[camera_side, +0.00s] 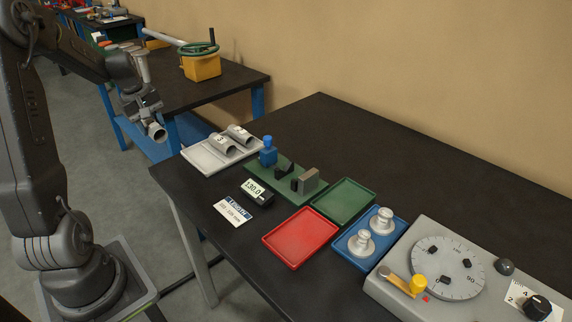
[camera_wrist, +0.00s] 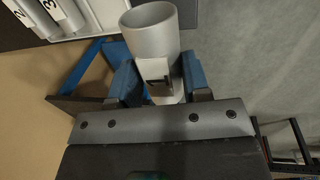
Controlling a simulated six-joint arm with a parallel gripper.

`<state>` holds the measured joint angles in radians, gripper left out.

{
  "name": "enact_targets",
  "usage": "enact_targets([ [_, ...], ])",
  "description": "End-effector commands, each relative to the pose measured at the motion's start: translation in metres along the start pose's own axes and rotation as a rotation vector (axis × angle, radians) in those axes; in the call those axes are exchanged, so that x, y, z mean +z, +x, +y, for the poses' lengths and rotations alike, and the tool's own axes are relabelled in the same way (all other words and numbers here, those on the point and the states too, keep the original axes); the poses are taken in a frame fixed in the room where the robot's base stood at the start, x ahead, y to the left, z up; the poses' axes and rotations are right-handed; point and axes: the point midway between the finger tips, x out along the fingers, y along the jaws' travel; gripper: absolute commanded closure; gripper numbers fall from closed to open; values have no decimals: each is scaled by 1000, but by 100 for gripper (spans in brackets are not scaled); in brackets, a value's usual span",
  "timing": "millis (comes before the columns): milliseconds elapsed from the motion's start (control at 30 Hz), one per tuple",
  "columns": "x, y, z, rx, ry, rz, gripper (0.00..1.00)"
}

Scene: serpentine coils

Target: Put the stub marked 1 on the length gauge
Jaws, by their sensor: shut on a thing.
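My gripper (camera_side: 146,118) is shut on a grey hollow stub (camera_side: 157,133), held in the air left of the white tray, beyond the table edge. In the wrist view the stub (camera_wrist: 152,36) sits between the two blue-padded fingers (camera_wrist: 157,76), its open end facing away from the gripper. Its white label seems to read 1, partly hidden. The length gauge (camera_side: 268,181) has a green base with a blue knob, black rests and a grey-brown block. Nothing lies on its rests. Its display (camera_side: 257,191) reads about 130.0.
A white tray (camera_side: 204,166) holds stubs marked 3 (camera_side: 221,145) and 2 (camera_side: 240,134), beside the gauge. A red tray (camera_side: 299,239), a green tray (camera_side: 344,201) and a blue tray (camera_side: 352,253) with two metal pieces stand to the right. A dial device (camera_side: 400,296) stands at far right.

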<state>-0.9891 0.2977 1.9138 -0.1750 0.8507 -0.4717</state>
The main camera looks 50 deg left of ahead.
Motion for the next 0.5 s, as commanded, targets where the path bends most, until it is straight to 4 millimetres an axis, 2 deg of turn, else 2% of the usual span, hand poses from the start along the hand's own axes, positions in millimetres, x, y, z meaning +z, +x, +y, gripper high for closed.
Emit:
enact_targets([
  [333,2,0,4,0,1,0,90],
  [433,10,2,19,-2,7,-2,90],
  [500,21,5,38,-4,12,-4,90],
])
